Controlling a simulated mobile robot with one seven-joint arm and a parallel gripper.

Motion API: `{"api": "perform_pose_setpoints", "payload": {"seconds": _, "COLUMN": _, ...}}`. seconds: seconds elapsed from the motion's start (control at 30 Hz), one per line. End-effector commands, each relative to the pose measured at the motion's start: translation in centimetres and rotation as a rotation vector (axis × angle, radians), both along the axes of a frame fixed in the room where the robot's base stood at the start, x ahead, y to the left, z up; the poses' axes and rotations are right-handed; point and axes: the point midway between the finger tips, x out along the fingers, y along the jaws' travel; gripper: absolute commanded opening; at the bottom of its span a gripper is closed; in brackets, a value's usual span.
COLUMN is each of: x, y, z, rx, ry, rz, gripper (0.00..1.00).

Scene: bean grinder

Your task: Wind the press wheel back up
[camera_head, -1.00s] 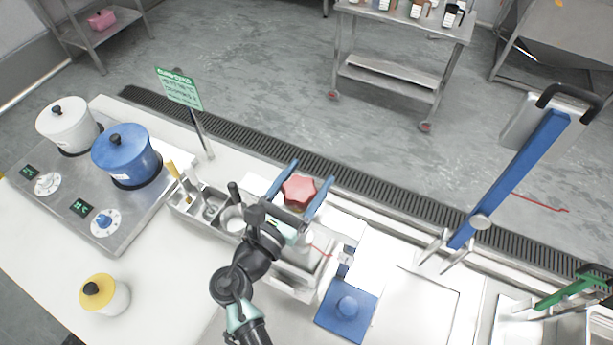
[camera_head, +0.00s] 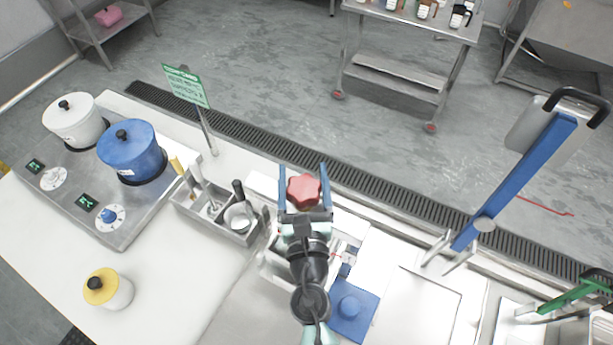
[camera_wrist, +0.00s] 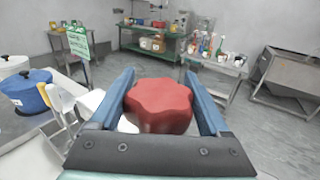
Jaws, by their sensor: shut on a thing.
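Most of the press below the wheel is hidden by my gripper and arm.
A green sign (camera_head: 187,86) stands behind the tray. A blue pot (camera_head: 131,152) and white pot (camera_head: 74,120) stand on the hob.

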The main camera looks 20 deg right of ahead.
Motion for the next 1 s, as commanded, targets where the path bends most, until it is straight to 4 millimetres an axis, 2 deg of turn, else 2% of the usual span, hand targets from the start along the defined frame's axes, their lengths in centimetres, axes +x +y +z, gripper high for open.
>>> {"api": "perform_pose_setpoints", "payload": {"seconds": 0.5, "x": 0.2, "y": 0.8, "z": -0.2, "rx": 0.0, "ry": -0.001, "rz": 0.383, "gripper": 0.24}}
{"api": "perform_pose_setpoints", "payload": {"seconds": 1.0, "x": 0.2, "y": 1.2, "z": 0.0, "rx": 0.0, "ry": 0.0, "rz": 0.487, "gripper": 0.24}}
